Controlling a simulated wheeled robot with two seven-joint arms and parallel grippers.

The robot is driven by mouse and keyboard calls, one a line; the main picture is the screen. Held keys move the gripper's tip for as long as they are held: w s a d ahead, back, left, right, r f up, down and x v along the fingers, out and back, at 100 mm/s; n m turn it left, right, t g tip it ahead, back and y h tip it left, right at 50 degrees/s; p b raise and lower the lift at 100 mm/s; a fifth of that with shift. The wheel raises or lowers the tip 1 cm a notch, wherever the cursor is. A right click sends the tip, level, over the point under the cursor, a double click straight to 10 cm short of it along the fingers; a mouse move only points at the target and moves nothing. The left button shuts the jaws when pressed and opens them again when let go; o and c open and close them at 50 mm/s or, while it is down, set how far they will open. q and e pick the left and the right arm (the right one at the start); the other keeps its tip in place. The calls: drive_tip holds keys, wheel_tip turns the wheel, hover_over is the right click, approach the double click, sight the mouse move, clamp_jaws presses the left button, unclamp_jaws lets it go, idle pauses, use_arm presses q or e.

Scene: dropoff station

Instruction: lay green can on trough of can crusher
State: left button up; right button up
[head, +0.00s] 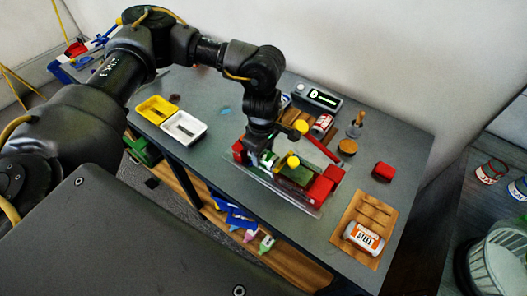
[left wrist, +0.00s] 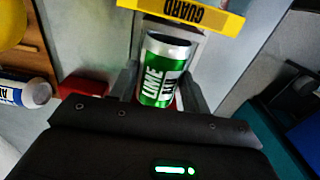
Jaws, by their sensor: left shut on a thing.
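The green can (left wrist: 160,72) with a LIME label sits between the two fingers of my left gripper (left wrist: 160,90) in the left wrist view. Its open-looking end points at a yellow bar marked GUARD (left wrist: 190,12). In the head view the can (head: 267,160) shows as a small green and white patch below my left gripper (head: 260,147), which is shut on it. The gripper is over the left part of the red can crusher (head: 322,190). The trough is mostly hidden by the gripper and can; I cannot tell whether the can touches it. My right gripper is out of view.
A STEEL can (head: 364,238) lies on a wooden rack (head: 376,211) at the right. A red-labelled can (head: 322,125) lies behind the crusher. Yellow (head: 156,108) and white (head: 184,128) trays stand at the left. A red block (head: 383,171) is right of the crusher.

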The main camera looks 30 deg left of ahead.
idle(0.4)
use_arm(q)
drive_tip(key=o, duration=0.8)
drive_tip(key=shift+r+p, duration=1.9)
drive_tip(key=shift+r, duration=1.65)
drive_tip(key=shift+f, duration=0.1)
